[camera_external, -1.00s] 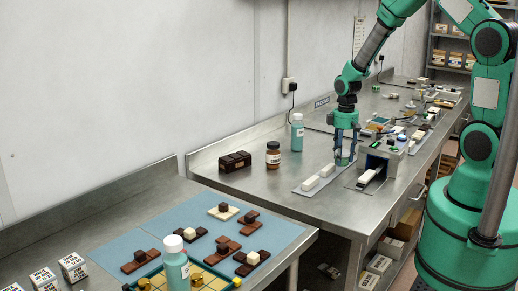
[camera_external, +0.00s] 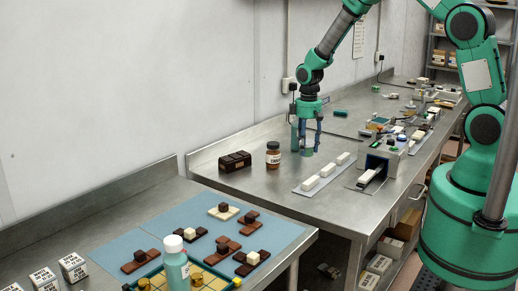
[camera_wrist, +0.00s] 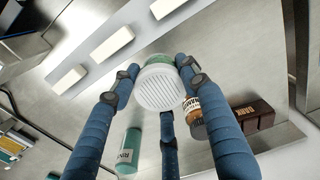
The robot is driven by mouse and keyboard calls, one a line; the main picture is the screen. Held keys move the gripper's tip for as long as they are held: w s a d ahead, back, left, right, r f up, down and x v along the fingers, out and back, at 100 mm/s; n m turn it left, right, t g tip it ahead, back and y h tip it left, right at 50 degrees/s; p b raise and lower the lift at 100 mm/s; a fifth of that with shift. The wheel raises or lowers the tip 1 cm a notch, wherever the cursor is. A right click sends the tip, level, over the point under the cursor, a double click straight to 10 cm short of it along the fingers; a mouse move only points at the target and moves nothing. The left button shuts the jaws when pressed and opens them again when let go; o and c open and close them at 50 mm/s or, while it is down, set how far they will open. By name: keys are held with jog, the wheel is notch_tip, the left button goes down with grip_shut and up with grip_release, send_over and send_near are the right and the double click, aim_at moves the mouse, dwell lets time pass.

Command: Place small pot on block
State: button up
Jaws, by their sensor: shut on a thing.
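The small pot shows its white ribbed lid (camera_wrist: 160,90) and a strip of green body in the wrist view. My gripper (camera_external: 307,147) is shut on it, its blue fingers around the pot, over the bench left of the white blocks. Three white blocks (camera_external: 327,171) lie in a row on a pale strip; they also show in the wrist view (camera_wrist: 112,43). A dark brown block (camera_external: 235,161) lies further left on the bench, lettered "DARK" in the wrist view (camera_wrist: 257,115). I cannot tell which block is meant. The pot's height above the bench is unclear.
A brown labelled jar (camera_external: 273,155) stands left of my gripper. A grey machine (camera_external: 387,155) is right of the blocks. The bench between jar and dark block is narrow but clear.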

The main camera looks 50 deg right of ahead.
jog(key=w+a+r+p, duration=0.1)
jog(key=w+a+p, duration=0.3)
jog(key=w+a, duration=0.4)
jog(key=shift+w+a+r, duration=0.15)
jog(key=shift+a+r, duration=0.2)
jog(key=shift+a, duration=0.9)
jog(key=p, duration=0.2)
send_over(241, 157)
jog(key=shift+a+f, duration=0.15)
jog(key=shift+f, duration=0.55)
jog(key=shift+f, duration=0.1)
jog(key=shift+f+p, duration=0.65)
jog(key=shift+f, duration=1.05)
jog(key=shift+f, duration=0.15)
